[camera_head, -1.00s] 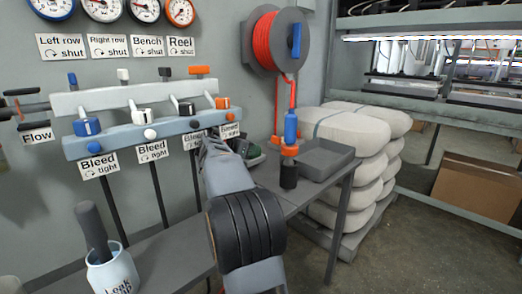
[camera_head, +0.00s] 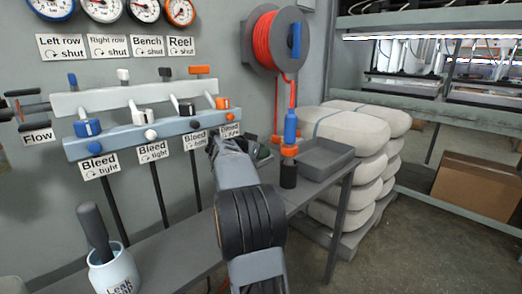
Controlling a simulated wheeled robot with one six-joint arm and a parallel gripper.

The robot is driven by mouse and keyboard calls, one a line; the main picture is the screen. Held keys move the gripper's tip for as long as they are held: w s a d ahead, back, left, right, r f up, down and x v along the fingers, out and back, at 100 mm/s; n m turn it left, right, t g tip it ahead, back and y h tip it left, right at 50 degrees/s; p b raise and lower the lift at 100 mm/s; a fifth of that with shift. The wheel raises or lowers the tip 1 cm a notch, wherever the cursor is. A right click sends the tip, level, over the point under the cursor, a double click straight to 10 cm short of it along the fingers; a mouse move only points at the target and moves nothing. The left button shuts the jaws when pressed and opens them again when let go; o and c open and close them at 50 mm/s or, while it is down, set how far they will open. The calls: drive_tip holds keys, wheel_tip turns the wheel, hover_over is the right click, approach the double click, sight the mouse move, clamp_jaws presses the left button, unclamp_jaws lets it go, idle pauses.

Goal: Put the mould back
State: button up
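I cannot pick out a mould in this view. My arm reaches forward over the grey bench (camera_head: 172,258), and my gripper (camera_head: 222,143) is at its far end, by the right end of the pale blue valve bar (camera_head: 170,132). The wrist hides most of the fingers, so I cannot see whether they are open or hold anything. A small dark and green object (camera_head: 264,152) lies just right of the gripper, partly hidden. A shallow grey tray (camera_head: 341,152) sits at the bench's right end, apart from the gripper.
A bottle with a blue top and orange collar (camera_head: 289,172) stands beside the tray. A pale pot (camera_head: 112,272) with a dark handle is at lower left. A red hose reel (camera_head: 277,42) hangs above. Stacked sacks (camera_head: 345,130) and shelving (camera_head: 455,110) are right, with a cardboard box (camera_head: 478,187).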

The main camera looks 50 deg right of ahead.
drive_tip(key=o, duration=0.3)
drive_tip(key=shift+o, duration=0.2)
drive_tip(key=shift+r, duration=0.2)
drive_tip(key=v, duration=0.5)
drive_tip(key=shift+a, duration=0.25)
drive_tip(key=a, duration=1.1)
drive_tip(key=shift+w+a, duration=0.3)
drive_tip(key=shift+w, duration=0.15)
